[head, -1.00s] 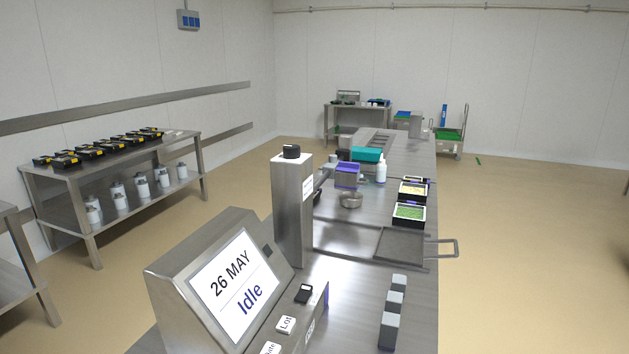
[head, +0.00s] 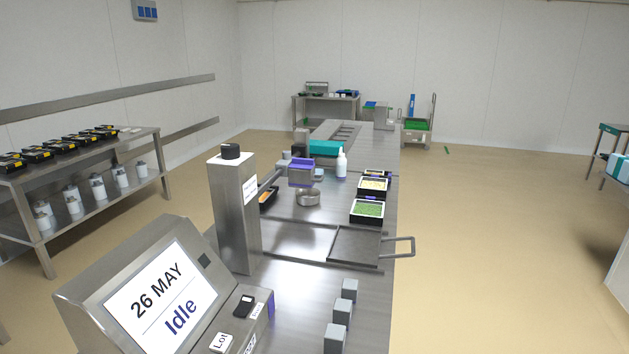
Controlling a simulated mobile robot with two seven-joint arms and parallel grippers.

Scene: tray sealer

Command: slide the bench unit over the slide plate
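A flat dark plate (head: 354,246) with a loop handle (head: 400,246) lies at the right edge of the steel bench; it looks like the slide plate. Behind it, a purple-topped block (head: 301,172) stands on the bench near a round steel dish (head: 307,198). A steel column (head: 233,212) with a black knob on top stands left of the plate. I cannot tell which of these is the bench unit. Nothing rests on the plate. Neither of my grippers is in view.
A screen console (head: 150,290) reading "26 MAY Idle" stands at the front left. Several grey blocks (head: 337,325) line the near right bench. Black trays of food (head: 367,210) sit beyond the plate. Open floor (head: 500,250) lies to the right.

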